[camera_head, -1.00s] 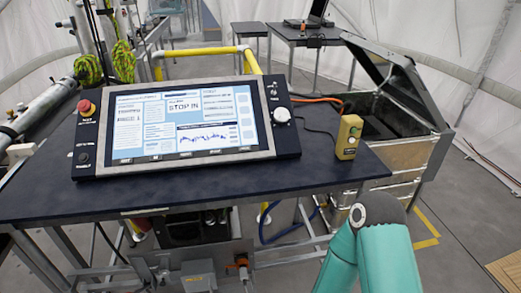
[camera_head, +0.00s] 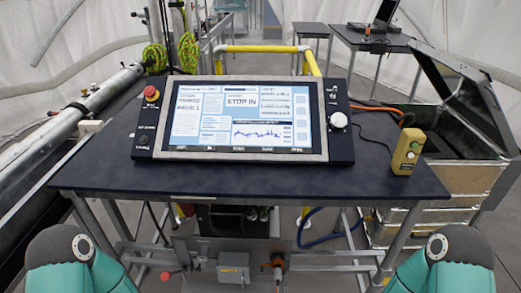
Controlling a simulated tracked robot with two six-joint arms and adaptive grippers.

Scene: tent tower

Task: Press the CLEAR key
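The control console (camera_head: 343,150) lies on the dark table, with a lit screen (camera_head: 215,130) reading "STOP IN" in its upper middle. A row of small labels (camera_head: 238,149) runs along the lower edge of the screen frame. The lettering is too small to tell which one is CLEAR. A red mushroom button (camera_head: 151,92) is at the console's upper left, and a pale knob (camera_head: 339,120) is on its right side. Only teal and dark links of my two arms show at the lower left and lower right corners. Neither gripper is in view, and nothing touches the console.
A yellow hand box (camera_head: 407,152) with buttons stands on the dark table (camera_head: 260,180) right of the console. An open metal case (camera_head: 465,175) is beside the table at right. Yellow rails (camera_head: 265,48) stand behind. The table's front strip is clear.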

